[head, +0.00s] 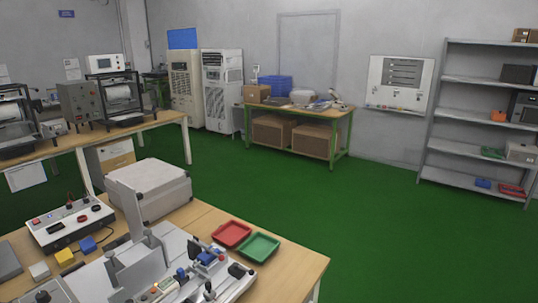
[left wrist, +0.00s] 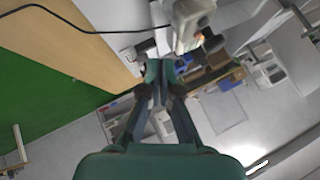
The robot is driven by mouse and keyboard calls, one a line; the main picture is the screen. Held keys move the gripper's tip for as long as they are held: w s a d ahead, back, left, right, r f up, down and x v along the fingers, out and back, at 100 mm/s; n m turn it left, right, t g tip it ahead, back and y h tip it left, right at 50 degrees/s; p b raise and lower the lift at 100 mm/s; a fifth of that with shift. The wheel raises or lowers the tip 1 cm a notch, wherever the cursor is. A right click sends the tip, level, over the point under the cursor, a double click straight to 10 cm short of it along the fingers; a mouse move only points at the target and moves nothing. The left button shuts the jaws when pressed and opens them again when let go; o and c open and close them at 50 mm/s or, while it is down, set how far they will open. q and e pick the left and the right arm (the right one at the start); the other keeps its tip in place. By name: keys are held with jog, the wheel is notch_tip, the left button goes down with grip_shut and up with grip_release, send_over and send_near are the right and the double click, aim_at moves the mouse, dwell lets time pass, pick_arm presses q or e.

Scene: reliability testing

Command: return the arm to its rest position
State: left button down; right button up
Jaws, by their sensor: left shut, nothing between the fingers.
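My left gripper (left wrist: 161,72) shows in the left wrist view, its dark fingers brought together at the tips with nothing held between them. The green body of the gripper fills the bottom middle of that view. The wrist view is strongly tilted, and the fingers stand clear in front of a blurred background. I cannot make out either gripper in the head view. My right gripper is not in view.
In the head view, the near wooden bench (head: 300,262) bears a grey case (head: 150,190), a control box (head: 70,222), a red tray (head: 231,234) and a green tray (head: 258,247). The green floor (head: 370,220) beyond is clear. A black cable (left wrist: 90,22) crosses the wrist view.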

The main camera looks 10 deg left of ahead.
pick_arm(q)
jog(key=s+d+f+g+h, duration=0.1)
jog(key=s+d+f, duration=0.1)
jog(key=d+f, duration=0.2)
jog(key=s+d+f+g+h, duration=0.1)
jog(key=s+d+f, duration=0.1)
jog(key=d+f, duration=0.3)
jog(key=s+d+f+g+h, duration=0.1)
jog(key=s+d+f+g, duration=0.1)
jog(key=d+f, duration=0.3)
jog(key=shift+s+d+h, duration=0.15)
jog(key=shift+s+d, duration=0.1)
jog(key=shift+d, duration=0.75)
jog(key=shift+s+d+h, duration=0.15)
jog(key=shift+s+d, duration=0.05)
jog(key=shift+d, duration=0.75)
jog(key=s+d+f+n+g, duration=0.2)
jog(key=s+d+f+n, duration=0.1)
jog(key=s, duration=0.4)
jog(key=s+d+f+n+g, duration=0.2)
jog(key=s+d+f+n, duration=0.2)
jog(key=s+n, duration=0.3)
jog(key=shift+s+d+f+h, duration=0.25)
jog(key=shift+s+d, duration=0.3)
jog(key=shift+d, duration=0.35)
